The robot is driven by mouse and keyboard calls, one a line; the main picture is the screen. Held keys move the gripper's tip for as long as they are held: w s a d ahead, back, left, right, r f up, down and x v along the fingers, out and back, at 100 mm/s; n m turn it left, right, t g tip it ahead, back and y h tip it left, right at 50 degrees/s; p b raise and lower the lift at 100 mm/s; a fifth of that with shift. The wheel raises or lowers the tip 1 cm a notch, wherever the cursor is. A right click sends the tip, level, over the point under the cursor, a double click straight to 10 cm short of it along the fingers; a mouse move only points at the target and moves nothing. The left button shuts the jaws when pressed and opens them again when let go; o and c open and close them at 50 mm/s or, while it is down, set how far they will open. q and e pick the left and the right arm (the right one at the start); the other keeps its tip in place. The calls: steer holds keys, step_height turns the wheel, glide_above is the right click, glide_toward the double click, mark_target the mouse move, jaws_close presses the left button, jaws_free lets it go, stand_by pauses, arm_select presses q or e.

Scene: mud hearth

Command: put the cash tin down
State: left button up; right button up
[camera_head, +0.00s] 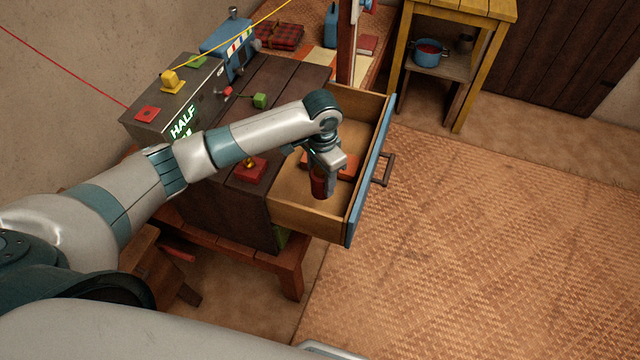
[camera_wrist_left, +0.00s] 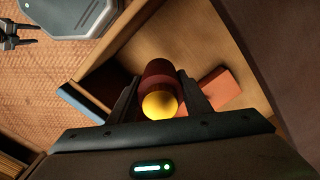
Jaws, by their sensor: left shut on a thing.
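My left gripper (camera_head: 322,188) is shut on a dark red cylinder with a rounded yellow end, which I take for the cash tin (camera_head: 318,181). The tin shows between the fingers in the left wrist view (camera_wrist_left: 158,76), its yellow end towards the camera. The gripper points down into the open wooden drawer (camera_head: 305,219) with a blue front. I cannot tell whether the tin touches the drawer floor. A dark two-pronged shape at the upper left of the wrist view looks like my right gripper (camera_wrist_left: 30,35); its jaw state is unclear.
A flat orange-red block (camera_head: 345,163) lies in the drawer beside the tin. On the dark cabinet are a red piece with a yellow knob (camera_head: 250,170), a green block (camera_head: 260,100) and a grey box reading HALF (camera_head: 150,120). The woven mat (camera_head: 480,240) at right is clear.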

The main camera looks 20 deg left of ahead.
mark_target(321, 194)
arm_select(q)
steer(key=shift+f, duration=1.7)
steer(key=shift+p, duration=0.3)
steer(key=shift+f+p, duration=0.4)
steer(key=shift+f, duration=1.5)
steer(key=shift+f, duration=0.15)
steer(key=o, duration=1.1)
steer(key=shift+o, duration=0.2)
steer(key=shift+r, duration=0.2)
